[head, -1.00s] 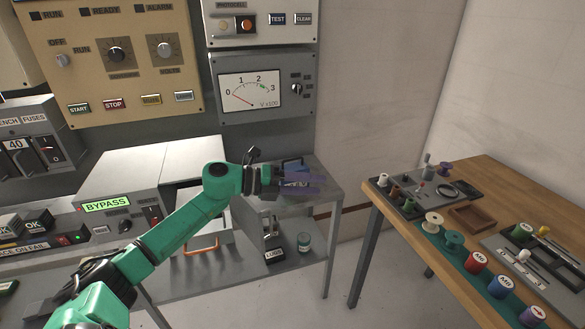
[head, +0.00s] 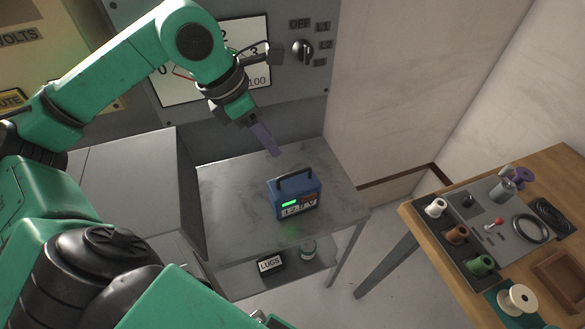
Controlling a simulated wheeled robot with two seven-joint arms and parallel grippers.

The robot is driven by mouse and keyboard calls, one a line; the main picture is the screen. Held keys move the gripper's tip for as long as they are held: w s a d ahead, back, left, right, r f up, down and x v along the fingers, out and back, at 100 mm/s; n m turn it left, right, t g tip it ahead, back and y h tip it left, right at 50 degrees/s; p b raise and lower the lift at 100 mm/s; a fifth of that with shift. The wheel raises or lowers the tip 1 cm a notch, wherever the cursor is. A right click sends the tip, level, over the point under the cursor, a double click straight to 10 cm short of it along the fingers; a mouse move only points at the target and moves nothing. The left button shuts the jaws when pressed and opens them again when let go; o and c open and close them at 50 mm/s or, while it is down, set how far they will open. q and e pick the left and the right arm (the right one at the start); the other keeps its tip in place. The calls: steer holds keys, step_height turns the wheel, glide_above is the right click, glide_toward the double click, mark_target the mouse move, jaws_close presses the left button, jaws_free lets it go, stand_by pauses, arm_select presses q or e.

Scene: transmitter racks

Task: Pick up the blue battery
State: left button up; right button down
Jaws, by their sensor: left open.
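The blue battery (head: 295,197) stands upright on a grey metal table (head: 230,200). It has a dark carrying handle on top, a lit green display and a label on its front. My left gripper (head: 265,140) is open and empty, above and a little behind and left of the battery's handle, apart from it. Its purple fingers point downward; they overlap closely from this angle. My right gripper is not in view.
A grey cabinet box (head: 130,190) borders the table on the left. The meter panel (head: 220,60) rises behind. A lower shelf holds a LUGS box (head: 271,264) and a small jar (head: 308,249). A wooden bench (head: 430,235) with spools stands at right.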

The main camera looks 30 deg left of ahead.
arm_select(q)
steer(key=p, duration=0.2)
glide_toward(295, 173)
steer(key=f, duration=0.2)
steer(key=p+x, duration=0.2)
steer(key=x, duration=0.6)
steer(key=shift+w+d+p, duration=0.15)
steer(key=shift+w+p, duration=0.1)
steer(key=shift+p, duration=0.1)
steer(key=shift+w+f, duration=0.1)
steer(key=shift+f, duration=0.05)
jaws_close()
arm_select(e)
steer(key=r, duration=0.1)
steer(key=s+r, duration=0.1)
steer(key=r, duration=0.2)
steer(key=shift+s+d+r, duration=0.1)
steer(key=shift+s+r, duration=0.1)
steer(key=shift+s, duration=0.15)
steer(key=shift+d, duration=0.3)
arm_select(q)
steer(key=shift+w, duration=0.1)
